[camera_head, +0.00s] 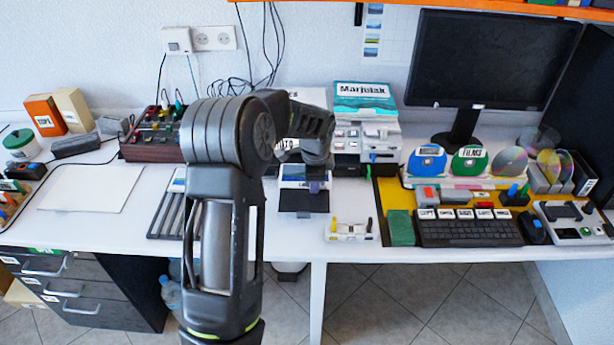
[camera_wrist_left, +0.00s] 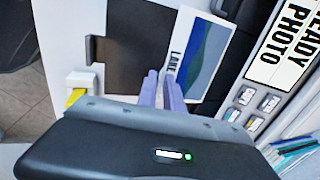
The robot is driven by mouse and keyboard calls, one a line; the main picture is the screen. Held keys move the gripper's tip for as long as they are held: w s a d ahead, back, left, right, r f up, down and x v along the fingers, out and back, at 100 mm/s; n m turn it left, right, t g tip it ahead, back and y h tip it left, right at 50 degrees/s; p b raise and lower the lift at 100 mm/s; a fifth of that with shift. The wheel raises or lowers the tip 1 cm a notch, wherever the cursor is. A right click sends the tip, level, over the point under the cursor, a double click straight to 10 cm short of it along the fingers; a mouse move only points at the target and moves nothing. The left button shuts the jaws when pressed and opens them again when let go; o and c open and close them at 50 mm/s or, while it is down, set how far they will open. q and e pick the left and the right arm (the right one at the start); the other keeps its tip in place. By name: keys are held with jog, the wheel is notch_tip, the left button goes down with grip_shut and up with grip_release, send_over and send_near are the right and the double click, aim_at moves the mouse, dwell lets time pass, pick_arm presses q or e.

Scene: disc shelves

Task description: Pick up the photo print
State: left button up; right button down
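The photo print (camera_wrist_left: 203,55), with a blue-green picture and a white strip reading "LAKE", shows in the left wrist view. It overlaps the dark tray (camera_wrist_left: 140,35) of the photo printer. My left gripper (camera_wrist_left: 160,78) has its two pale purple fingers close together at the print's labelled edge, with a narrow gap between them. Whether they grip that edge is unclear. In the head view, my left gripper (camera_head: 318,180) reaches down over the small white printer (camera_head: 291,171) and its black tray (camera_head: 296,201). The print is not clear there. My right gripper is out of view.
A "READY PHOTO" sign (camera_wrist_left: 286,45) stands close to the print. A small white holder (camera_head: 349,231) sits right of the tray, at the table's front edge. A keyboard (camera_head: 468,231) and discs (camera_head: 509,161) are farther right. A bare pale board (camera_head: 90,188) lies left.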

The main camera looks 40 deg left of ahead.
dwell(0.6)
pick_arm(q)
grip_shut()
dwell(0.4)
notch_tip(320, 180, up, 18)
dwell(0.6)
jog(key=shift+d+f, duration=0.1)
jog(key=shift+d, duration=0.05)
dwell(0.4)
